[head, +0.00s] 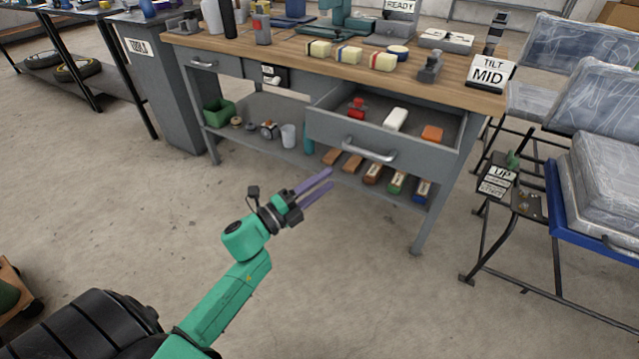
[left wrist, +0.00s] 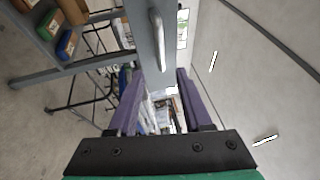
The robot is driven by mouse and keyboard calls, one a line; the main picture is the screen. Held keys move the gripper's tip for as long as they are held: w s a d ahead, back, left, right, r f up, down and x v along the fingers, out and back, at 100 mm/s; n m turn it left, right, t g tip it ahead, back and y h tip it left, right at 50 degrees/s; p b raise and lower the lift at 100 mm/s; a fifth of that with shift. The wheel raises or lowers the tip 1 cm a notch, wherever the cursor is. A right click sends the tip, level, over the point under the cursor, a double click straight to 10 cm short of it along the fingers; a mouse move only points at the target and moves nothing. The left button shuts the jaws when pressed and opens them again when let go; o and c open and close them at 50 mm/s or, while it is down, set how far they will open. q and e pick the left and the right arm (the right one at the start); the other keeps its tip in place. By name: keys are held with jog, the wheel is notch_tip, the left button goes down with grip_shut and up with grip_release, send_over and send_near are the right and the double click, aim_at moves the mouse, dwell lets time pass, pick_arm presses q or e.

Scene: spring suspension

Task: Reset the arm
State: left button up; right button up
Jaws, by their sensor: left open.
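My left gripper (head: 316,187) has two purple fingers on a green arm, which comes in from the lower left in the head view. It is open and empty, in the air in front of the workbench and its open drawer. In the left wrist view its two fingers (left wrist: 158,100) stand apart with nothing held between them. The drawer handle (head: 357,151) shows beyond the fingers, and it also shows in the left wrist view (left wrist: 159,40). My right gripper is in neither view.
The workbench drawer (head: 440,156) is pulled out and holds a red item (head: 357,106), a white block (head: 395,119) and an orange block (head: 432,133). Several blocks lie on the shelf below. Wrapped seats (head: 606,165) stand at the right. The floor in front is clear.

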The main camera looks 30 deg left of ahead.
pick_arm(q)
jog(key=shift+s+a, duration=0.25)
jog(key=shift+s, duration=0.2)
